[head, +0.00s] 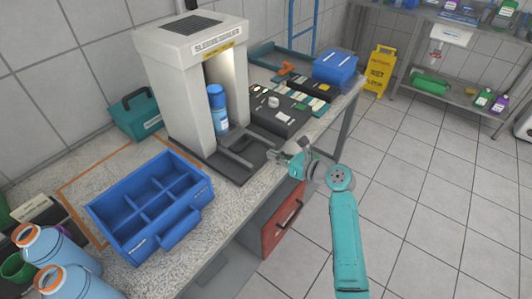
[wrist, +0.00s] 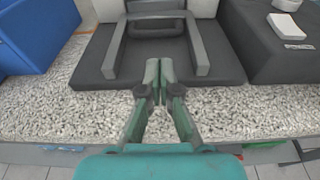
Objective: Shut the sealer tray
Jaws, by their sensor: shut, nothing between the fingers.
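The sealer (head: 170,95) is a white box-shaped housing with an open front, standing on the worktop. Its dark grey sealer tray (head: 233,163) sticks out of the front, over a dark base. A blue bottle (head: 218,110) stands upright in the opening. In the wrist view the tray (wrist: 160,49) shows a raised handle bar and two side rails. My gripper (head: 279,155) is shut and empty, just in front of the tray. In the wrist view its fingertips (wrist: 158,66) point at the tray's front middle; whether they touch it I cannot tell.
A blue divided crate (head: 118,217) stands left of the sealer. Dark trays with small parts (head: 284,115) and a blue box (head: 335,66) stand to the right. A red drawer (head: 283,218) is below the worktop.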

